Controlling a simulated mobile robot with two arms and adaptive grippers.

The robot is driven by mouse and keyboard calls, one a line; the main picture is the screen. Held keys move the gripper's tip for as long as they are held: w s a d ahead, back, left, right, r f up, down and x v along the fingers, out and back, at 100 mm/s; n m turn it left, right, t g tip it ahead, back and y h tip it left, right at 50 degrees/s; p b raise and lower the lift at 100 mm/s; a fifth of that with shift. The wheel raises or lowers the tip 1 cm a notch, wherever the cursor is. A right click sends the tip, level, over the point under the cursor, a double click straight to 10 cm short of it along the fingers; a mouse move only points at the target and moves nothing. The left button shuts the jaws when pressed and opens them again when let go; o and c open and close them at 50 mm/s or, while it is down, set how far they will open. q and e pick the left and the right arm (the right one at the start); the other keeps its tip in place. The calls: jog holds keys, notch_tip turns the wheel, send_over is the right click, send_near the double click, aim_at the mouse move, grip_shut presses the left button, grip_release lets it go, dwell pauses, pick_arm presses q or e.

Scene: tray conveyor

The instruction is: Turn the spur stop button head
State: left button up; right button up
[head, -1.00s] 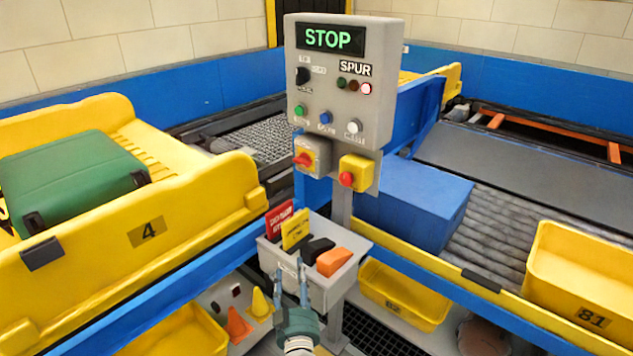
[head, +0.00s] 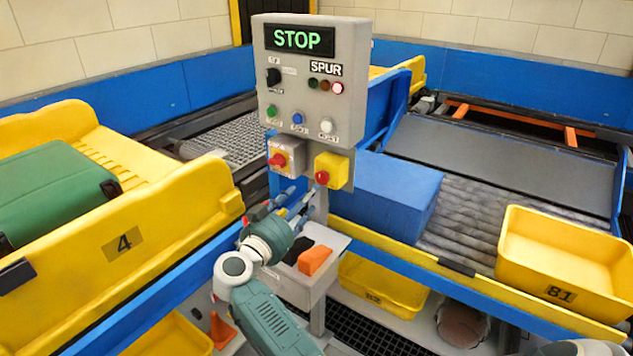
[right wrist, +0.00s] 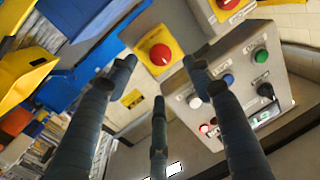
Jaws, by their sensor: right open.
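The spur stop button is a red head (head: 322,177) on a yellow box (head: 333,168) at the lower right of the grey control panel (head: 350,50). It also shows in the right wrist view as a red head (right wrist: 159,54), beyond the fingers and roughly between their tips. My right gripper (head: 298,200) is open and empty, just below and left of the yellow box, with its fingers pointing up towards it. In the right wrist view its fingers (right wrist: 161,75) are spread with nothing between them, and no contact with the head shows. My left gripper is not in view.
A red rotary switch (head: 278,160) sits just left of the yellow box. Below is a grey holder (head: 290,288) with an orange block (head: 314,260). A blue box (head: 385,195) lies on the rollers at right. The panel display reads STOP.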

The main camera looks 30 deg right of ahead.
aim_at(320, 180)
jog(key=x, duration=0.8)
jog(key=shift+w+d+p, duration=0.2)
jog(key=shift+d+p, duration=0.1)
